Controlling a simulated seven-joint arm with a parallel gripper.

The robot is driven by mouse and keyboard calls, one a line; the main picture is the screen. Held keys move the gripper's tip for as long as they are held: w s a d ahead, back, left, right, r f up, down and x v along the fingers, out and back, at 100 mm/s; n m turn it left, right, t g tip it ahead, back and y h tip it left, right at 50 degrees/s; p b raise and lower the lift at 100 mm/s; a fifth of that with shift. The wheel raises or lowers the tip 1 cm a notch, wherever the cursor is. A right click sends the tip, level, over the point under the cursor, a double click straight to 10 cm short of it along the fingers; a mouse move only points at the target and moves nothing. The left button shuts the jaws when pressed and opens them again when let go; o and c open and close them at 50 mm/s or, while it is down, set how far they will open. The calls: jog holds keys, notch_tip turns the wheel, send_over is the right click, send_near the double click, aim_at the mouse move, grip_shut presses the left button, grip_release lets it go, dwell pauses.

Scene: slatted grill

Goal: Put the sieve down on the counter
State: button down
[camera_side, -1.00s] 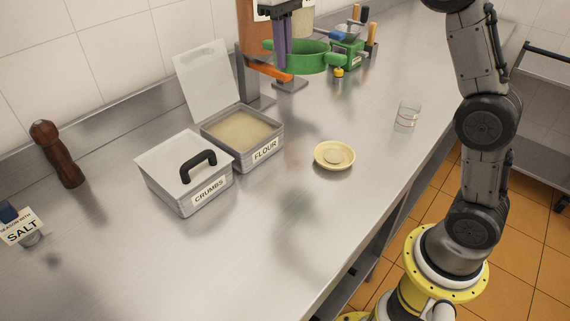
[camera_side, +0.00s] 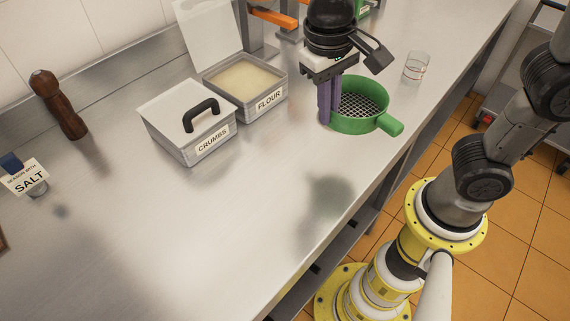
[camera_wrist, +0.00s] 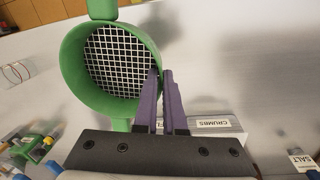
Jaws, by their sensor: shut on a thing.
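The green sieve (camera_side: 383,119) has a round rim, a metal mesh and a stub handle pointing to the lower right. My gripper (camera_side: 327,112) points down with its purple fingers shut on the left side of the sieve's rim. The sieve looks about level over the counter (camera_side: 240,210), near its front edge; I cannot tell whether its underside touches. In the wrist view the sieve (camera_wrist: 77,65) shows its mesh, with my gripper (camera_wrist: 160,75) at its rim. The small yellow dish is not visible, probably hidden by the sieve.
A clear glass (camera_side: 416,68) stands behind and right of the sieve. The open flour box (camera_side: 270,100) and lidded crumbs box (camera_side: 205,148) stand to the left. A pepper mill (camera_side: 60,105) and salt container (camera_side: 30,180) are far left. Counter in front is clear.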

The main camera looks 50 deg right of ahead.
jog(key=s+a+n, duration=0.2)
jog(key=s, duration=0.3)
jog(key=w+a+f, duration=0.2)
jog(key=w, duration=0.1)
jog(key=w+a+f, duration=0.5)
jog(key=w+f, duration=0.1)
jog(key=w, duration=0.1)
jog(key=shift+a+f, duration=0.15)
jog(key=shift+f, duration=0.05)
jog(key=shift+w+a+f, duration=0.2)
jog(key=shift+w+f, duration=0.15)
jog(key=shift+f, duration=0.1)
jog(key=shift+w+a+f+t, duration=0.1)
jog(key=shift+f+t, duration=0.05)
jog(key=shift+f, duration=0.75)
jog(key=shift+w+a+f+t, duration=0.1)
jog(key=shift+f+t, duration=0.05)
jog(key=shift+f, duration=0.75)
jog(key=c, duration=1)
grip_release()
jog(key=shift+f, duration=0.15)
